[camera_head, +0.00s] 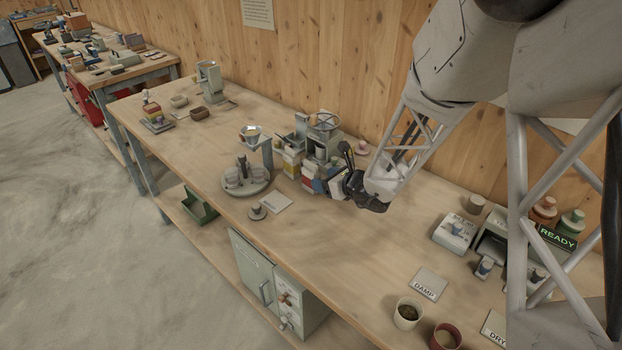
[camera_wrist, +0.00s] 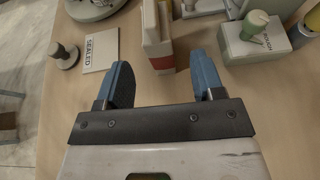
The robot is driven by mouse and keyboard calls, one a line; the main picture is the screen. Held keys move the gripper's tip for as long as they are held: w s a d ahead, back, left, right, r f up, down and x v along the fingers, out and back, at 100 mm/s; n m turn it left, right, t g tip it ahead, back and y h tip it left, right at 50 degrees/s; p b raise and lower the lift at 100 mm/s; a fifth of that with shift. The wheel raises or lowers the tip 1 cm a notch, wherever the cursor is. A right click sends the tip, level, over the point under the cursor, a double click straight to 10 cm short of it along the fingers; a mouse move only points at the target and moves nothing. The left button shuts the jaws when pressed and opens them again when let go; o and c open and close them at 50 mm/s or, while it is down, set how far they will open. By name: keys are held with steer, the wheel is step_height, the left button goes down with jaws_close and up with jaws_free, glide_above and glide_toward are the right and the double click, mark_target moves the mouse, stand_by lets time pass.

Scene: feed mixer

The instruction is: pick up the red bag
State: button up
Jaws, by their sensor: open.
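A small upright bag or packet, red with cream parts, is the likely red bag; it stands in the wrist view (camera_wrist: 160,50) just ahead of my gripper (camera_wrist: 161,64). My two blue fingers are spread apart, one to each side of its line, and nothing is between them that I can see held. In the head view, red shows among packets (camera_head: 308,184) on the bench to the left of my gripper (camera_head: 355,188). The fingertips are partly hidden there by dark gripper parts.
A card reading SEALED (camera_wrist: 101,50) and a round-based stamp (camera_wrist: 64,55) lie to the left. A pale green block with a green-topped tool (camera_wrist: 256,35) stands close on the right. A round turntable (camera_head: 246,182) is further left.

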mark_target(311, 176)
steer(key=shift+w+a+f, duration=0.1)
steer(key=shift+w+a, duration=0.15)
steer(key=shift+w, duration=0.05)
steer(key=shift+x, duration=2.6)
steer(key=shift+c, duration=0.3)
steer(key=c, duration=1)
